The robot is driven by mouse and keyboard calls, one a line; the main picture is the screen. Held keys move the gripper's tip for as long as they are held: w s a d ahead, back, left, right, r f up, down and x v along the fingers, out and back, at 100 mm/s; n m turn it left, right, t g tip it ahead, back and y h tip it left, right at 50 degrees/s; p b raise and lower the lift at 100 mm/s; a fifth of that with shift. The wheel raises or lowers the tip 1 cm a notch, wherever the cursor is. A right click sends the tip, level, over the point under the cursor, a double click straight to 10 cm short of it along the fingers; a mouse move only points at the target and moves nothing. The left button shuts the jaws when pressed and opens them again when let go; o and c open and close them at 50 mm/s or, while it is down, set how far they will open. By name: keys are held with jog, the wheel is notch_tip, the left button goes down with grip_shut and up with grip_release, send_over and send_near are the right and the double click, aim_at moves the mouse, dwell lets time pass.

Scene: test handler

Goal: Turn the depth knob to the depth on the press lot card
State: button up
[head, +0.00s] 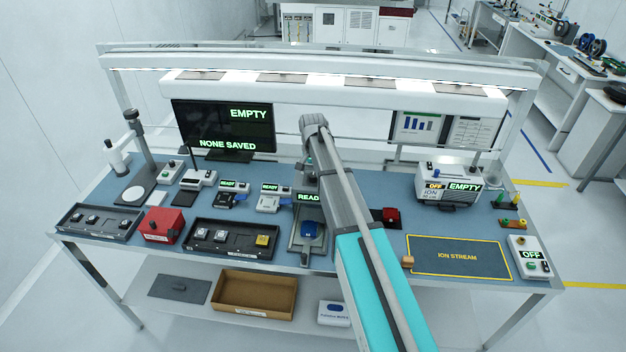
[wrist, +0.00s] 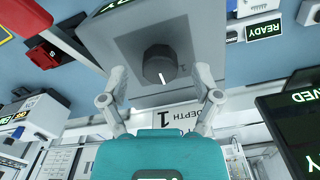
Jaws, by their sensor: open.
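The dark grey depth knob (wrist: 158,62) sits on the grey face of the press (wrist: 105,38) in the wrist view, with a white mark on its lower edge in the picture. A numeral 1 is printed on the face beside it. A white card (wrist: 178,140) reading DEPTH and what looks like 1 is partly hidden behind my gripper. My gripper (wrist: 160,74) is open, its fingers spread to both sides of the knob in the picture; I see no contact. In the head view my arm covers much of the press, whose READY display (head: 308,198) shows; the knob is hidden there.
A blue pad (head: 311,230) lies at the front of the press. Small units with READY displays stand to its left, near a part tray (head: 190,247) and a red box (head: 161,224). A dark red item (head: 390,217) and the ion stream mat (head: 458,257) lie to the right.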

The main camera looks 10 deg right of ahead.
jog(key=shift+f+b, duration=0.3)
jog(key=shift+f, duration=0.2)
grip_shut()
dwell(0.3)
jog(key=shift+n, duration=0.4)
jog(key=n, duration=0.8)
jog(key=shift+d, duration=0.15)
